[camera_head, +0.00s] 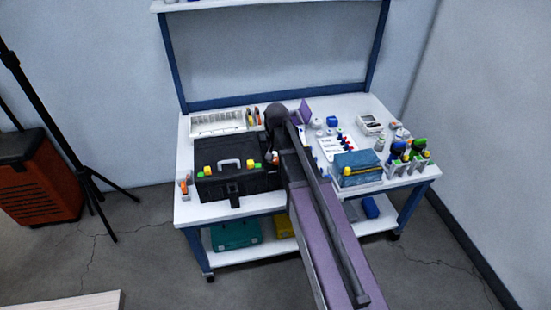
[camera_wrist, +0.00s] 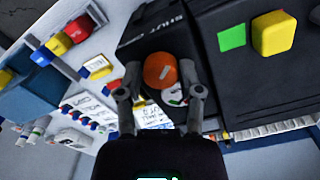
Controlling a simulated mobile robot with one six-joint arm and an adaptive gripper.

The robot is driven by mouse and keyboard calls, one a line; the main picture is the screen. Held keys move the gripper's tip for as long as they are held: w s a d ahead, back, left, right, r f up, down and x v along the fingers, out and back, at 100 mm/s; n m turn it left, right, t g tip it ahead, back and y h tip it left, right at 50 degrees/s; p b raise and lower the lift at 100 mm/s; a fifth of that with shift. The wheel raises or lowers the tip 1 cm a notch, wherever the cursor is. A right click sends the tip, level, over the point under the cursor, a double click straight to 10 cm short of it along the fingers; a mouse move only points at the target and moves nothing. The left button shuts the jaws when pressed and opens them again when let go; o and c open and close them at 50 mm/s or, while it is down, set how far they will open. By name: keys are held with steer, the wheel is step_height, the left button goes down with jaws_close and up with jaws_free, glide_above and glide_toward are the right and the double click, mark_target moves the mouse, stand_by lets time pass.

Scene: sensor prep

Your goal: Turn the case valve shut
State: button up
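The black case (camera_head: 240,184) sits on the left half of the white bench, with a pale handle and yellow knobs. In the wrist view the case (camera_wrist: 262,85) fills the right side. A round orange valve knob (camera_wrist: 158,66) is on a dark panel bearing the printed word "SHUT" (camera_wrist: 172,18). A white marked label lies just below the knob. My gripper (camera_wrist: 160,74) has its fingers apart, one on each side of the knob. Whether either finger touches it I cannot tell. In the head view my arm hides the gripper and most of the valve.
A green square (camera_wrist: 232,36) and yellow block (camera_wrist: 273,33) are on the case near the valve. Right of my arm stand a blue folded stack (camera_head: 357,166), a bottle rack (camera_head: 408,168) and a white device (camera_head: 370,123). A white tray (camera_head: 219,124) lies behind the case.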

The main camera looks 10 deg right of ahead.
steer(key=shift+o, duration=1.4)
steer(key=shift+n, duration=0.4)
